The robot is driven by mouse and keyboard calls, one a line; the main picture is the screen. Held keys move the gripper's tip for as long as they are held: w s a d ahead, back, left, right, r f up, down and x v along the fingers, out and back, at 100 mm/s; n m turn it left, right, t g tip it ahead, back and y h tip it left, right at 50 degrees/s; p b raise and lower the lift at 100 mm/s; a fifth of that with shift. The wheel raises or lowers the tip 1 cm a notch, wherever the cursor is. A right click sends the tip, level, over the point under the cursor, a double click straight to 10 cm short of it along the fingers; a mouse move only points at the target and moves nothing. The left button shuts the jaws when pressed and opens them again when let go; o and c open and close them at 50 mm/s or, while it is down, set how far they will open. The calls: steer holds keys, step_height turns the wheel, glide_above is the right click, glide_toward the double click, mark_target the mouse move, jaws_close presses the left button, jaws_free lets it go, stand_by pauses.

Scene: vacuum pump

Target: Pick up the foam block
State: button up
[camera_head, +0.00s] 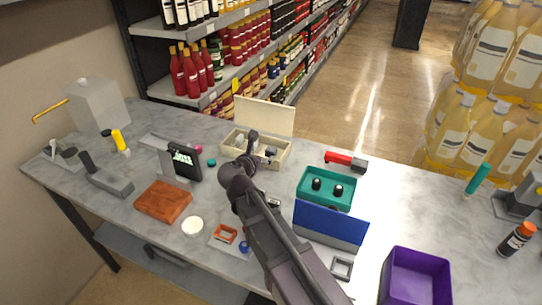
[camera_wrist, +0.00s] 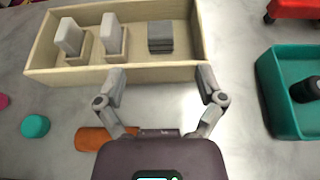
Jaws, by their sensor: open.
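A cream open box (camera_wrist: 60,77) lies ahead of my gripper in the wrist view; it also shows in the head view (camera_head: 232,143), with its lid raised. Inside are two pale upright blocks (camera_wrist: 69,36) (camera_wrist: 110,31) on light bases, and a dark grey ridged block (camera_wrist: 160,37) at the right. The dark grey block looks most like the foam block, but I cannot be sure. My gripper (camera_wrist: 162,84) is open and empty, its fingertips near the box's front wall. In the head view my gripper (camera_head: 252,150) partly hides the box.
A teal tray (camera_wrist: 275,95) with black knobs stands right of the box, and a red object (camera_wrist: 293,9) behind it. A teal cap (camera_wrist: 35,126) and an orange piece (camera_wrist: 104,138) lie nearer. A blue panel (camera_head: 330,225) and purple bin (camera_head: 415,270) stand at the front right.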

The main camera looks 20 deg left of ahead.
mark_target(270, 150)
steer(key=shift+x, duration=1.05)
steer(key=shift+w, duration=0.1)
steer(key=shift+b+x, duration=1.25)
steer(key=shift+x, duration=1.25)
steer(key=c, duration=0.9)
